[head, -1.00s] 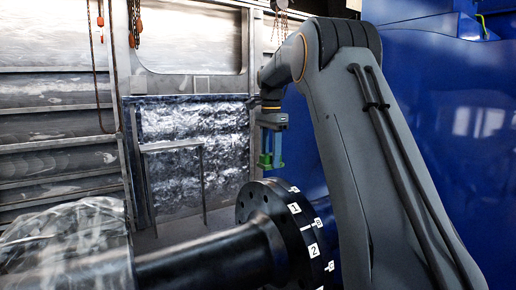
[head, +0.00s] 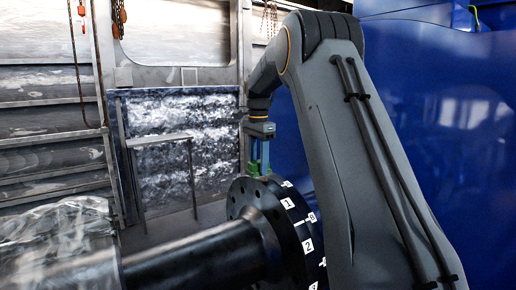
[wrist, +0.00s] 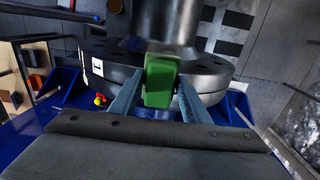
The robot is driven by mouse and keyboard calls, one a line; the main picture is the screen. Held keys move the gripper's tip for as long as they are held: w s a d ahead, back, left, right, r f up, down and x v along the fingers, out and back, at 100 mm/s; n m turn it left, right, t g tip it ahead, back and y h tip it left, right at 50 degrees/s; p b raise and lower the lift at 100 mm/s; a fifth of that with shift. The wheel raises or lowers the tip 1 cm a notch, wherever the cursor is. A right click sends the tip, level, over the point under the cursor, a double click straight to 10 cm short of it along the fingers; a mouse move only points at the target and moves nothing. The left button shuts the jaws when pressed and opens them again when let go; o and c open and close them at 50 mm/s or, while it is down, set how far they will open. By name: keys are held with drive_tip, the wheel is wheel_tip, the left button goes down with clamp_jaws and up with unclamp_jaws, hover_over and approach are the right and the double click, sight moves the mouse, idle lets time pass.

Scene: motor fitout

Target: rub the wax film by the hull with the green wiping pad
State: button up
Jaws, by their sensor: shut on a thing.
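The green wiping pad (wrist: 160,80) is clamped between the two fingers of my gripper (wrist: 161,90) in the wrist view. In the head view my gripper (head: 259,150) points down, and only a little green of the pad (head: 253,168) shows. It hangs just behind the top of the black flange in the picture. The wax film (head: 185,115) looks like a whitish, streaky layer on a dark panel of the hull wall. The film is left of my gripper, with a visible gap between them in the picture.
A black shaft with a numbered flange (head: 262,230) crosses the foreground. A thin metal stand (head: 160,141) is in front of the film. Clear plastic sheeting (head: 60,245) covers the shaft's left end. A blue housing (head: 440,130) fills the right. Chains hang above.

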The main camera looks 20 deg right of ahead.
sight(268, 177)
wheel_tip(268, 177, down, 2)
drive_tip(key=shift+w+d+f, duration=0.15)
drive_tip(key=shift+w+d, duration=0.05)
drive_tip(key=shift+d, duration=0.75)
drive_tip(key=shift+w+d+f, duration=0.1)
drive_tip(key=shift+w+d, duration=0.05)
drive_tip(key=shift+d, duration=0.75)
drive_tip(key=shift+c, duration=0.4)
drive_tip(key=shift+d, duration=0.2)
drive_tip(key=a, duration=0.4)
drive_tip(key=shift+s+a, duration=0.1)
drive_tip(key=shift+s, duration=0.3)
drive_tip(key=shift+w+d, duration=0.1)
drive_tip(key=shift+d, duration=0.15)
drive_tip(key=shift+w+d, duration=0.25)
drive_tip(key=shift+d, duration=0.6)
drive_tip(key=shift+w+d, duration=0.2)
drive_tip(key=shift+d, duration=0.6)
drive_tip(key=shift+s+a, duration=0.15)
drive_tip(key=shift+a, duration=0.6)
drive_tip(key=shift+s+a, duration=0.15)
drive_tip(key=shift+a, duration=0.6)
drive_tip(key=r, duration=0.3)
drive_tip(key=shift+s+a+r, duration=0.1)
drive_tip(key=shift+s+a, duration=0.05)
drive_tip(key=shift+a, duration=0.2)
drive_tip(key=shift+r, duration=2.45)
